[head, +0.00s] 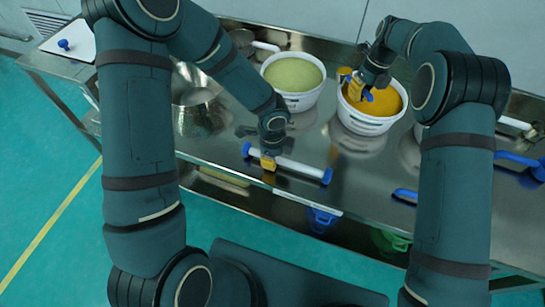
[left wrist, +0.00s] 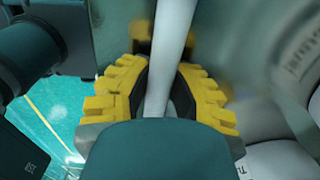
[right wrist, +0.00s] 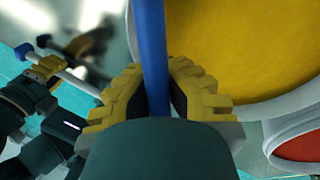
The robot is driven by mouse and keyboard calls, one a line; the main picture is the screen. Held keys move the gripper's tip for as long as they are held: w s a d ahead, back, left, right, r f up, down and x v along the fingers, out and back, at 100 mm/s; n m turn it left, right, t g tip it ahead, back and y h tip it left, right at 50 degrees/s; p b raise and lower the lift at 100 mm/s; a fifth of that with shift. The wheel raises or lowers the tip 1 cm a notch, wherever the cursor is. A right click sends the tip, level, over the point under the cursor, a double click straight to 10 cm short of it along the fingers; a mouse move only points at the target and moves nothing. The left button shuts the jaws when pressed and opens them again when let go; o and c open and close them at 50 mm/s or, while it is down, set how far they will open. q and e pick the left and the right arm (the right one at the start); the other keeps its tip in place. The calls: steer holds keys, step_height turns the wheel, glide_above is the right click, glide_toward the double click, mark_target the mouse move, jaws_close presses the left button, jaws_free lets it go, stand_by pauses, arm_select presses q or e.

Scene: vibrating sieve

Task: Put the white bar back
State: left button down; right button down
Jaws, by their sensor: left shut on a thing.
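The white bar (head: 300,167) has blue end caps and lies nearly level over the front part of the steel table. My left gripper (head: 268,163) is shut on it near its left end; the bar also shows between the yellow fingers in the left wrist view (left wrist: 170,60). My right gripper (head: 357,90) is over the bowl of orange-yellow powder (head: 383,120). In the right wrist view its fingers are closed around a blue handle (right wrist: 153,50); the handle's far end is hidden.
A bowl of green powder (head: 293,98) stands at the back middle, with a shiny metal pot (head: 203,117) to its left. A white board (head: 72,42) with a blue knob lies at the far left. Blue-handled items (head: 518,162) lie at the right. The steel table (head: 255,190) has a front edge close by.

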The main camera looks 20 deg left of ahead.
arm_select(q)
steer(key=shift+f+b, duration=0.3)
steer(key=shift+f, duration=0.05)
arm_select(e)
steer(key=shift+f, duration=0.3)
arm_select(q)
steer(key=c, duration=0.8)
jaws_free()
steer(key=shift+c, duration=0.2)
steer(key=o, duration=0.6)
steer(key=shift+r, duration=0.15)
arm_select(e)
steer(key=shift+r, duration=0.1)
arm_select(q)
steer(key=shift+r+p, duration=2.95)
steer(key=shift+r, duration=0.45)
arm_select(e)
steer(key=shift+s+a+v, duration=0.15)
steer(key=shift+v, duration=0.8)
steer(key=shift+s+a+v, duration=0.1)
steer(key=shift+a+v, duration=0.05)
steer(key=shift+v, duration=0.75)
steer(key=shift+s+a+v, duration=0.15)
steer(key=shift+v, duration=0.8)
